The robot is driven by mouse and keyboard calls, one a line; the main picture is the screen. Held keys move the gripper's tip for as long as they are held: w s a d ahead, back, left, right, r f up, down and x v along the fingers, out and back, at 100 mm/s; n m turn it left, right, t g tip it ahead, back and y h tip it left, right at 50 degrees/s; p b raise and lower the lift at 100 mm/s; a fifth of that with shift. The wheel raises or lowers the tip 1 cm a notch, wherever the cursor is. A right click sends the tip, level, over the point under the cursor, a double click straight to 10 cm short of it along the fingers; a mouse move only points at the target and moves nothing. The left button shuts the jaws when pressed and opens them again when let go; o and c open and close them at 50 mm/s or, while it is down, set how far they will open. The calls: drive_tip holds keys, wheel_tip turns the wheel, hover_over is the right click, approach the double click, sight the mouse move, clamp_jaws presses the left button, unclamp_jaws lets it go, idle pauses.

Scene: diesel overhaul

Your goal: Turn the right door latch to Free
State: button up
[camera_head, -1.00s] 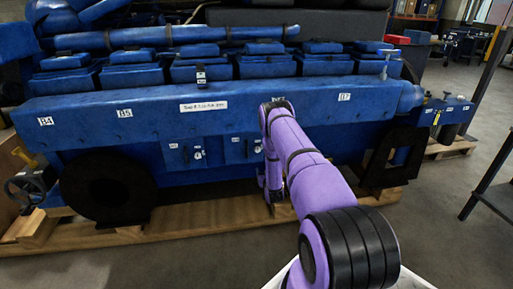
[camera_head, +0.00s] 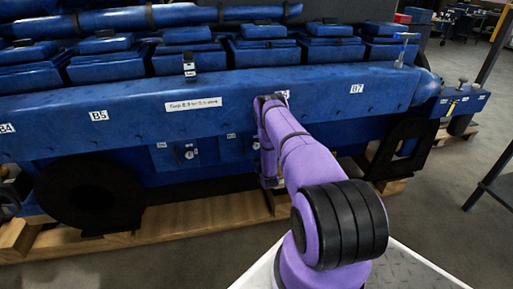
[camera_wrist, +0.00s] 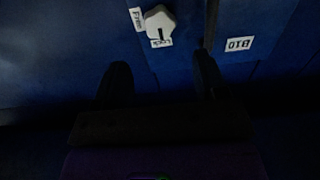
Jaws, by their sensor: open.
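In the wrist view, a pale latch knob (camera_wrist: 160,21) sits on the blue door panel near the top. Its dark mark points down toward the Lock label (camera_wrist: 162,43); the Free label (camera_wrist: 137,19) is to its left. My gripper (camera_wrist: 162,72) is open, its two dark fingers spread below the knob in the picture, with nothing visible between them. In the head view, my purple arm reaches to the engine's side and covers part of the right door (camera_head: 231,149); my fingers are hidden there. The left door's latch (camera_head: 189,155) shows to the left.
A B10 label (camera_wrist: 239,44) is right of the knob. The blue engine (camera_head: 130,112) stands on a wooden pallet (camera_head: 200,217). A ledge overhangs the doors. Black round and square-holed plates (camera_head: 408,140) flank them. Open floor (camera_head: 440,220) lies at right. The wrist view is dark.

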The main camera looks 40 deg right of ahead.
sight(257, 146)
drive_tip(key=x, duration=0.8)
drive_tip(key=shift+a, duration=0.1)
drive_tip(key=shift+c, duration=0.2)
drive_tip(key=c, duration=0.9)
